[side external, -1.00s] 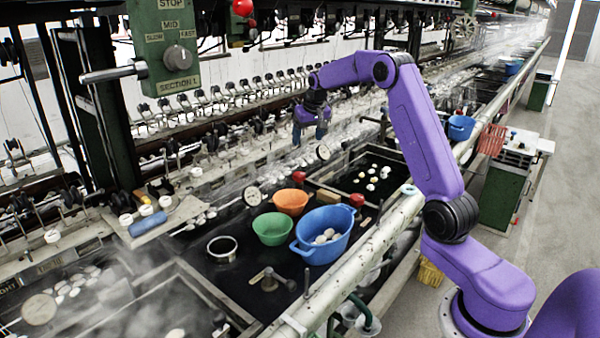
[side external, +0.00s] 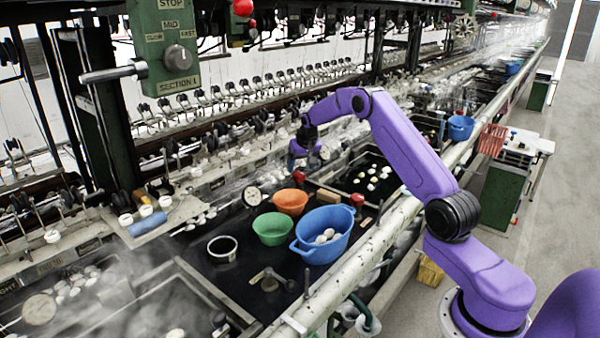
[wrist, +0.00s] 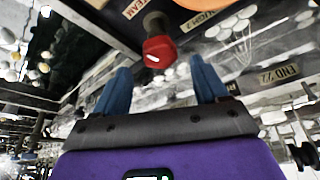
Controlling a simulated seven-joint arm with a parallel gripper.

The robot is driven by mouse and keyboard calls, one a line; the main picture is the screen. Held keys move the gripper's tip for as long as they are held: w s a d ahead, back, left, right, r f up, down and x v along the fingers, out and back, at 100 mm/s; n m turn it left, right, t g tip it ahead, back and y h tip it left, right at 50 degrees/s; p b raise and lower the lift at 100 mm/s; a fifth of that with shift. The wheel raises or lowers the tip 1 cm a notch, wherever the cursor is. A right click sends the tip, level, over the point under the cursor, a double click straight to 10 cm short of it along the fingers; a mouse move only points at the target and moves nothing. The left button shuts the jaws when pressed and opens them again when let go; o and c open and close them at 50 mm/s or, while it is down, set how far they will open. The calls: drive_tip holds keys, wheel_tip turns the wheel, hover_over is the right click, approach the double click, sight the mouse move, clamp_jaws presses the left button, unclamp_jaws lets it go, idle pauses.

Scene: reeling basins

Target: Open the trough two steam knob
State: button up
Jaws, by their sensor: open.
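A red knob (wrist: 160,48) on a dark stem shows in the wrist view, beside a plate reading "STEAM" (wrist: 133,7) and a partly cut-off plate ending in "OUGH 2" (wrist: 207,20). In the side view, a red knob (side external: 298,176) sits just behind the orange bowl (side external: 291,201). My gripper (side external: 303,155) is just above and behind it in that picture. In the wrist view, the two blue fingers of my gripper (wrist: 160,68) are spread, with the knob between and beyond their tips, apparently not touched. The fingertips are hard to make out in the side view.
A second red knob (side external: 357,199) stands by the blue basin (side external: 323,236). A green bowl (side external: 272,229) is beside the orange one. A round white gauge (side external: 252,196) stands to the left. White cocoons lie in the dark trough (side external: 345,178) on the right. Steam drifts at lower left.

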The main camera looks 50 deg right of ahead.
sight(299, 173)
drive_tip(key=shift+x, duration=1.95)
drive_tip(key=c, duration=1.1)
